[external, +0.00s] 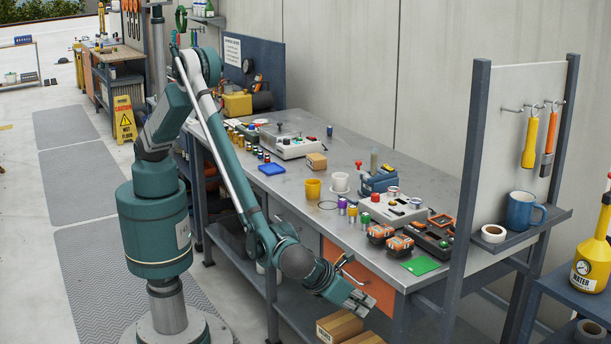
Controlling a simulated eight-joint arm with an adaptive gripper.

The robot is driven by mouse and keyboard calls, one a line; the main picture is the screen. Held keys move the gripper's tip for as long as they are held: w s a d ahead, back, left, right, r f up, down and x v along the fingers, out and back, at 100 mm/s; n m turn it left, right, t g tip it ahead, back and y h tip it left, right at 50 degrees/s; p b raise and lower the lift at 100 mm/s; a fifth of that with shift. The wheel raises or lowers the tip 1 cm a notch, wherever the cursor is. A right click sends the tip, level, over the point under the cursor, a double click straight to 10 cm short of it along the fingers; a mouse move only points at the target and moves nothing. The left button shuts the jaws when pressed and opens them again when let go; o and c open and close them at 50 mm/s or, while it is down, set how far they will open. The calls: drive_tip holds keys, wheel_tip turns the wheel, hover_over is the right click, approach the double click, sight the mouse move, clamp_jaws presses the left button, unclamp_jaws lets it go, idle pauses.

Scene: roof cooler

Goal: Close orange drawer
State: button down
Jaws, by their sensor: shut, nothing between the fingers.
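The orange drawer front (374,290) is under the right end of the long grey workbench. I cannot tell from this view how far it stands out from the bench. My gripper (362,304) is shut and empty. It is in front of the drawer's lower part, pointing down to the right, and hides some of the orange face. Whether it touches the drawer is not clear.
The workbench top (290,195) carries cups, small jars, orange-black battery packs (400,244) and a green card (421,265). Cardboard boxes (340,327) sit on the lower shelf. A blue side shelf with a yellow water bottle (594,263) stands at right.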

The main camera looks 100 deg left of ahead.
drive_tip(key=v, duration=0.6)
drive_tip(key=shift+p, duration=0.45)
drive_tip(key=shift+s+r, duration=0.1)
drive_tip(key=shift+r, duration=0.05)
drive_tip(key=s+a+r+n+g+h, duration=0.1)
drive_tip(key=s+a+r+n, duration=0.25)
drive_tip(key=a+r, duration=0.75)
drive_tip(key=s+a+r+n+h, duration=0.25)
drive_tip(key=a+r+n, duration=0.25)
drive_tip(key=a+r, duration=0.65)
drive_tip(key=s+a+r+n, duration=0.3)
drive_tip(key=s+a, duration=0.4)
drive_tip(key=a, duration=0.1)
drive_tip(key=s+a+r+n, duration=0.3)
drive_tip(key=s+a+n, duration=0.1)
drive_tip(key=s+a, duration=0.35)
drive_tip(key=s+a+f+n+t+h, duration=0.1)
drive_tip(key=s+a+n, duration=0.4)
drive_tip(key=s, duration=0.7)
drive_tip(key=s+a+f+n+h, duration=0.2)
drive_tip(key=s+a+n, duration=0.4)
drive_tip(key=s, duration=0.6)
drive_tip(key=shift+t, duration=0.4)
